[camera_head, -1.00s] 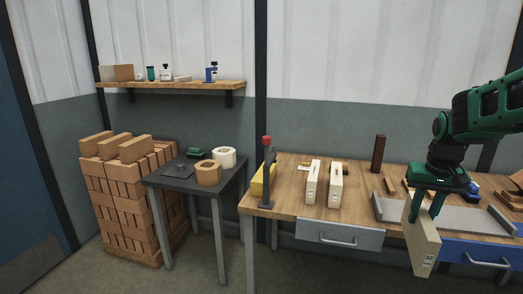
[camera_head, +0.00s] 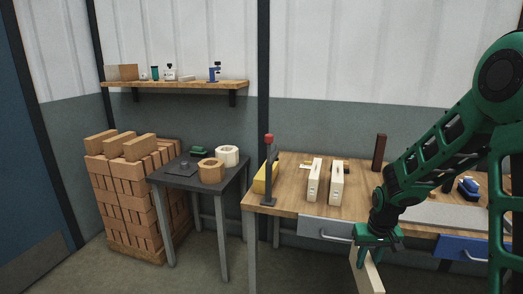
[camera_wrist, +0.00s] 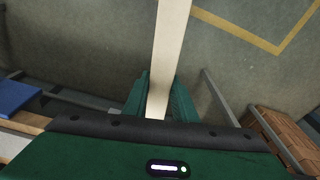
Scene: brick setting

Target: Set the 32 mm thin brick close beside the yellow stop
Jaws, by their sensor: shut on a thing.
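My gripper (camera_head: 367,252) is shut on a pale, thin brick (camera_head: 371,277). It holds the brick hanging down in front of the bench's front edge, below the top's level. In the wrist view the brick (camera_wrist: 171,45) runs up from between the green fingers (camera_wrist: 158,98), with floor beyond it. The yellow stop (camera_head: 260,181) is at the left end of the wooden bench (camera_head: 291,203), partly hidden by a dark post. My gripper is to the right of the stop and well apart from it. I cannot read the brick's size.
Two pale bricks, left (camera_head: 314,180) and right (camera_head: 336,184), stand on the bench right of the stop. A dark post with a red top (camera_head: 268,172) rises beside the stop. A dark side table (camera_head: 180,178) with rings stands left. Bench top between stop and bricks is clear.

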